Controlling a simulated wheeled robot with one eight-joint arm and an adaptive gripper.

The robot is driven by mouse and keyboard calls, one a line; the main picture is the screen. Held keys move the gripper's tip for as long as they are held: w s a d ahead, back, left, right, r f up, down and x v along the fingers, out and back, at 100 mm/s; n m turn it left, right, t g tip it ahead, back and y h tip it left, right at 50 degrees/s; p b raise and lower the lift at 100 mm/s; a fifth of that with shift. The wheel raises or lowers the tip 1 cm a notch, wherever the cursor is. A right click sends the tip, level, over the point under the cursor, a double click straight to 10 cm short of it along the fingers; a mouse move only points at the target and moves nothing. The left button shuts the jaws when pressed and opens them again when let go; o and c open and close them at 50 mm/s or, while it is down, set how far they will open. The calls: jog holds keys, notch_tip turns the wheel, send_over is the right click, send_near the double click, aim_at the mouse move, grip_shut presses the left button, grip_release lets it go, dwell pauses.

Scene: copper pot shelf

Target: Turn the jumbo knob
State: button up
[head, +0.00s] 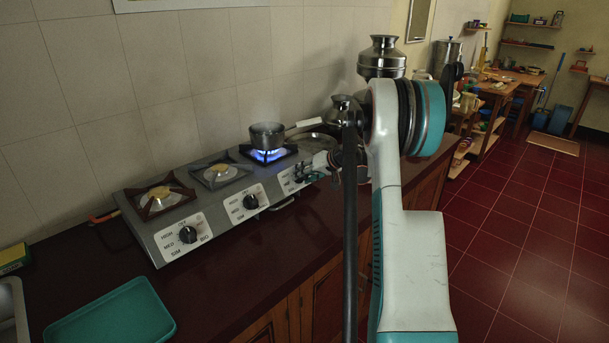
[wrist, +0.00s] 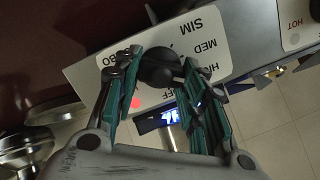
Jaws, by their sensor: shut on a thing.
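My gripper (head: 318,169) is at the right-hand panel of the stove (head: 170,222). In the wrist view my gripper (wrist: 157,75) has its fingers on both sides of a round black knob (wrist: 153,52) and is shut on it. The white panel (wrist: 200,50) around this knob reads SIM, MED and, partly covered, HIGH and OFF; the letters BO show at its left end. A red dot (wrist: 136,103) is beside the knob. In the head view the fingers hide most of this knob, so its pointer direction cannot be told.
A small pot (head: 267,135) sits over a lit blue flame (head: 268,155). The middle knob (head: 251,202) and left knob (head: 188,235) stand free. Metal vessels (head: 382,58) stand behind my arm.

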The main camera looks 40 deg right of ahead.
jog(key=m, duration=0.2)
jog(key=m+y, duration=0.1)
jog(key=m, duration=0.2)
jog(key=shift+s+d+f+m+t, duration=0.1)
jog(key=shift+d+f+m+t, duration=0.05)
jog(key=shift+m+t, duration=0.2)
jog(key=m, duration=0.4)
jog(key=shift+f+m+t, duration=0.15)
jog(key=shift+m+t, duration=0.1)
jog(key=shift+t, duration=0.1)
jog(key=o, duration=1.1)
jog(key=shift+c, duration=0.2)
jog(key=v, duration=1.2)
jog(key=shift+d, duration=0.15)
